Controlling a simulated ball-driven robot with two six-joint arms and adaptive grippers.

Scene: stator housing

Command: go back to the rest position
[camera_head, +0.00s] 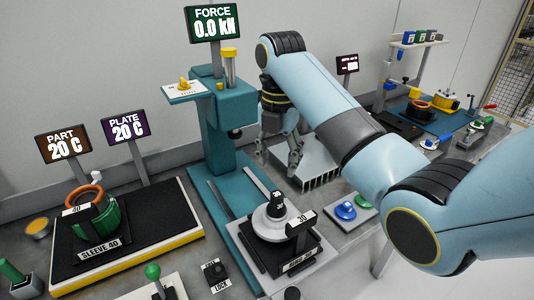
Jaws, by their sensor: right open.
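My right arm reaches in from the right, a large light-blue arm across the middle of the view. My right gripper (279,160) hangs fingers down, open and apparently empty. It is just right of the teal press column (229,155) and above or beside a white finned block (316,175). My left gripper is not in view.
A press fixture (270,222) marked 30 stands in front of the column. At left, a black plate (118,233) bears a green sleeve (105,215) marked 40. Blue and green knobs (345,210) sit right of the fixture. A further bench (425,120) with parts stands at back right.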

